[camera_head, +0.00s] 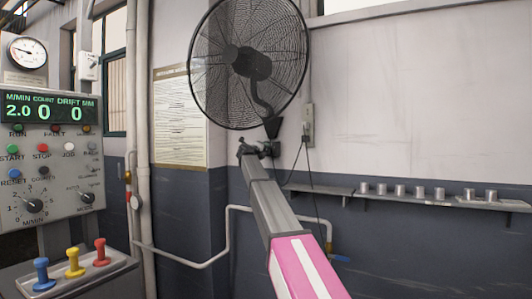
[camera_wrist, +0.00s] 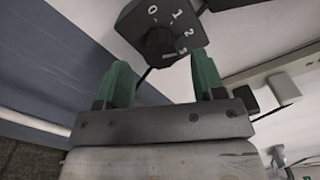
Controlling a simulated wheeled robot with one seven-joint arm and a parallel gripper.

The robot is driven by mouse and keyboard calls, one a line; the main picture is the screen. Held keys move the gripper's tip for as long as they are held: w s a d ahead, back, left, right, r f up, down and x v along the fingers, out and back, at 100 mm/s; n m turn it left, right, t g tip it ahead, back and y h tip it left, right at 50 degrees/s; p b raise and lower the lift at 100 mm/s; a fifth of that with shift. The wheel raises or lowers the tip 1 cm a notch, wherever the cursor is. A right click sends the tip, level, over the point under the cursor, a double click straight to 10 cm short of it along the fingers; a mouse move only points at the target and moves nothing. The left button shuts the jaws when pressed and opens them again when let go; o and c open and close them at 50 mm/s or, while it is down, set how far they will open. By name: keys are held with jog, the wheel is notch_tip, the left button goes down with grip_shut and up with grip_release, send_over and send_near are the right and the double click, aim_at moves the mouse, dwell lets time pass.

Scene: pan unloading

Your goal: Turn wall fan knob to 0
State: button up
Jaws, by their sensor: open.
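The wall fan (camera_head: 222,95) is black with a wire cage and hangs high on the wall in the head view. In the wrist view its dark control box (camera_wrist: 190,22) shows white numbers 0, 1, 2 and 3. The round black knob (camera_wrist: 160,42) sits on this box; I cannot tell which number it points to. My gripper (camera_wrist: 161,66) is open, with its two green fingers apart and the knob in line with the gap, just beyond the fingertips. In the head view my gripper (camera_head: 258,150) is small and dark, just below the fan's wall bracket (camera_head: 272,127).
A grey wall switch box (camera_head: 308,125) with hanging cables is right of the fan bracket. A shelf (camera_head: 400,203) with several metal cups runs along the right wall. A control panel (camera_head: 45,150) and pipes (camera_head: 143,120) stand left. A notice (camera_head: 180,120) hangs behind.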

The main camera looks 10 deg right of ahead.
aim_at(266, 151)
jog(key=x, duration=0.3)
jog(key=shift+w+d, duration=0.15)
jog(key=shift+w, duration=0.05)
jog(key=c, duration=0.9)
